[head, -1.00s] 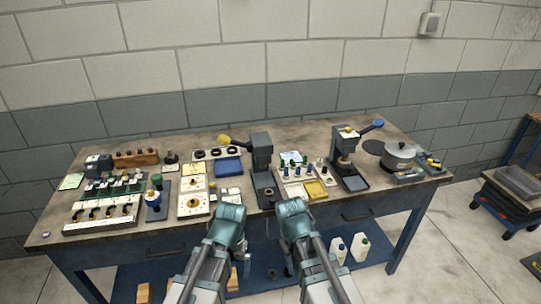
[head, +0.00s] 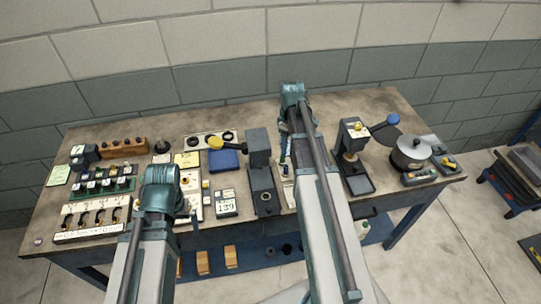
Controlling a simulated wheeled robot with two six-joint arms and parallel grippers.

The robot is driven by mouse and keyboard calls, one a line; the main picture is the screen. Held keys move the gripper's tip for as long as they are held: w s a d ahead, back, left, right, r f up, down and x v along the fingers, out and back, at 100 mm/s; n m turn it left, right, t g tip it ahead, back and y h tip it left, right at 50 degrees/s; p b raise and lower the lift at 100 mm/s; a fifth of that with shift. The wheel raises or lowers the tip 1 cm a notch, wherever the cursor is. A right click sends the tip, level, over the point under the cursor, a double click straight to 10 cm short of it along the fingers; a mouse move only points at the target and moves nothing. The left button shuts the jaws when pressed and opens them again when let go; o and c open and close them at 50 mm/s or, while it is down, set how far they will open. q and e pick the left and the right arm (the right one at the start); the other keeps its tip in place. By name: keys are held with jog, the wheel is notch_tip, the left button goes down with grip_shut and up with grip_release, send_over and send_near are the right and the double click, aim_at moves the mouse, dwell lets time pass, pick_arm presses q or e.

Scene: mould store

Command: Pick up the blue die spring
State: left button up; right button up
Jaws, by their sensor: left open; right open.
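The blue die spring is hard to make out. A small blue upright piece (head: 284,169) shows just below my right gripper (head: 284,153), at the left edge of a pale tray (head: 288,196); I cannot tell for sure that it is the die spring. My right arm hides most of that tray. The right gripper is open and points down over the tray's left side; whether it touches the piece is unclear. My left gripper (head: 168,214) is open, low over the left part of the bench, its fingertips partly hidden by its own arm.
A press with a yellow knob (head: 261,175) stands close left of my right arm, another with a blue knob (head: 354,160) close right.

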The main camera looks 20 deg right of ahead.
aim_at(286, 167)
jog(key=f+b, duration=0.8)
jog(key=shift+w+d+f+b, duration=0.1)
jog(key=shift+w+f+b, duration=0.1)
jog(key=shift+b, duration=0.2)
notch_tip(286, 167, down, 5)
jog(key=b, duration=0.5)
jog(key=shift+w+f, duration=0.15)
jog(key=shift+f, duration=0.05)
jog(key=shift+r, duration=0.1)
grip_shut()
